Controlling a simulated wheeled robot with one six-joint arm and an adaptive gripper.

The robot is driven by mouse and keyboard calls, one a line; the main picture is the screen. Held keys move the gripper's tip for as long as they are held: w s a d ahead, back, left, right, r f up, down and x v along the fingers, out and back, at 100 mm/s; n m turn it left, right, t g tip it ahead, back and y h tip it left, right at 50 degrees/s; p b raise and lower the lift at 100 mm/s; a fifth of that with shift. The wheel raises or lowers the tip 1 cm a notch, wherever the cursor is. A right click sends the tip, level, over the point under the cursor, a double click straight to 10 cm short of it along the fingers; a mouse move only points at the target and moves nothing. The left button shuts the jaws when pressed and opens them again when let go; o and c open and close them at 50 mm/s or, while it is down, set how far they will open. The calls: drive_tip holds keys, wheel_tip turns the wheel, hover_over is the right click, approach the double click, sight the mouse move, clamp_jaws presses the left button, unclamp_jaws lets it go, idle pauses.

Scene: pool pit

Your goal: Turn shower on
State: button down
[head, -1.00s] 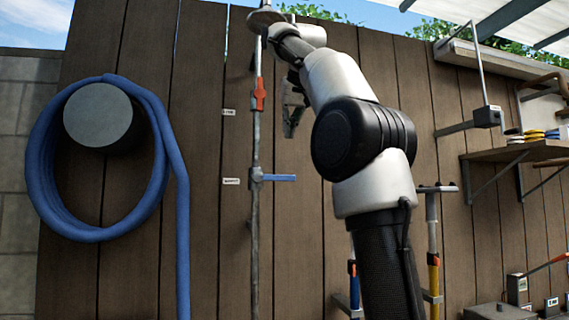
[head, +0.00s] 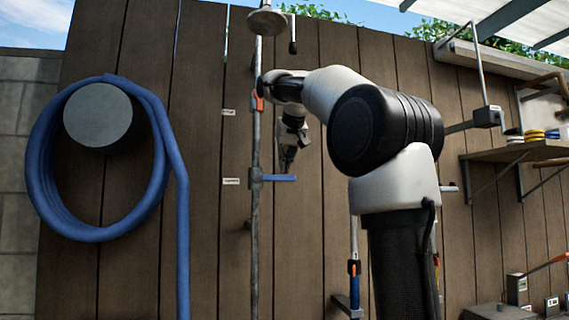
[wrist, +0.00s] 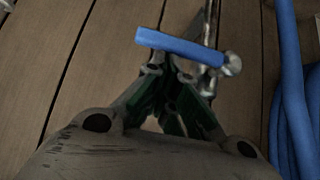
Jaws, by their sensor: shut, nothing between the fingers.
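The shower pipe (head: 254,220) runs up the wooden wall to a round shower head (head: 267,22) at the top. A red lever (head: 257,102) sits on the pipe and hangs down, partly hidden by my arm. A blue lever (head: 279,178) lower on the pipe sticks out level to the right. My gripper (head: 287,166) is shut and empty, pointing down just above the blue lever in the head view. In the wrist view the blue lever (wrist: 178,46) lies across just beyond my fingertips (wrist: 165,68). I cannot tell whether they touch.
A blue hose (head: 45,180) hangs coiled on a grey round holder (head: 98,115) at the left. At the right are a shelf (head: 520,152) and tools against the wall. Two small labels (head: 230,181) sit left of the pipe.

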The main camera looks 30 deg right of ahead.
sight(290, 179)
drive_tip(key=shift+d+f+y, duration=0.15)
drive_tip(key=shift+f+y, duration=0.05)
drive_tip(key=shift+y, duration=0.1)
drive_tip(key=shift+f, duration=0.15)
drive_tip(key=shift+s+d+f+m+t+y, duration=0.1)
drive_tip(key=shift+d+f+m+t+y, duration=0.2)
drive_tip(key=shift+f+m+y, duration=0.25)
drive_tip(key=shift+s+d+f+m+t+y, duration=0.1)
drive_tip(key=shift+d+f+m+t+y, duration=0.2)
drive_tip(key=shift+f+y, duration=0.35)
wheel_tip(290, 179, down, 2)
drive_tip(key=shift+f+m+t+y, duration=0.1)
drive_tip(key=shift+m+t+y, duration=0.3)
drive_tip(key=shift+m+y, duration=0.4)
drive_tip(key=w+a+f+m+t+y, duration=0.1)
drive_tip(key=a+f+m+t+y, duration=0.2)
drive_tip(key=f, duration=0.4)
drive_tip(key=shift+w+a+f+m+t+y, duration=0.15)
drive_tip(key=shift+a+f+m+t+y, duration=0.2)
drive_tip(key=shift+a+m+y, duration=0.6)
drive_tip(key=shift+d+n+y, duration=0.1)
drive_tip(key=shift+n+y, duration=0.15)
drive_tip(key=shift+n, duration=0.15)
